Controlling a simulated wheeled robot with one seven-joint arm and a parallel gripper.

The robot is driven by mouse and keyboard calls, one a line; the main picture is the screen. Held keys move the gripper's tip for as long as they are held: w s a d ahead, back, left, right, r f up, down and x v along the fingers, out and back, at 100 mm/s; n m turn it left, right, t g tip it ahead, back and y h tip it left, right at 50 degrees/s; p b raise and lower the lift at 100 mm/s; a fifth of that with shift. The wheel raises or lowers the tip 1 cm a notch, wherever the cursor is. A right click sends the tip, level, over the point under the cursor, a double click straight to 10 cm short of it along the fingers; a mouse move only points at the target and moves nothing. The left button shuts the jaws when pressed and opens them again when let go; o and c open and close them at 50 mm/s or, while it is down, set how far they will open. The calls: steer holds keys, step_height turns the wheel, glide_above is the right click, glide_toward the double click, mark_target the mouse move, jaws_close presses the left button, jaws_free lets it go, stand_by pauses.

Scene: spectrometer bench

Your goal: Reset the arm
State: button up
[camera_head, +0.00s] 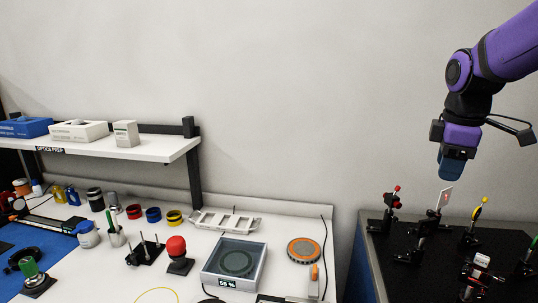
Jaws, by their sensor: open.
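My purple and black arm reaches in from the upper right. My gripper (454,165) points down above the black optics table, with blue fingers at its end. It is open, though the gap between the fingers is hard to make out from this side. I see nothing held in it. A white card (444,199) with a small red spot stands in a black mount just below and left of the gripper, apart from it.
On the black optics table (395,268) stand a red-knobbed mount (391,205) and a yellow-tipped mount (475,217). The white bench at left holds a glass-topped box (234,262), an orange-rimmed disc (303,250) and a red-domed piece (177,250). A shelf (160,148) hangs behind. The space above the bench's right part is clear.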

steer(key=s+a+m+t, duration=0.2)
steer(key=s+m, duration=0.4)
steer(key=s, duration=0.3)
steer(key=s+a+m+t, duration=0.1)
steer(key=s+a+m, duration=0.2)
steer(key=s+m, duration=0.3)
steer(key=s, duration=0.3)
steer(key=shift+s+a+r+t+y, duration=0.15)
steer(key=shift+s+a+t+y, duration=0.1)
steer(key=shift+a+t+y, duration=0.15)
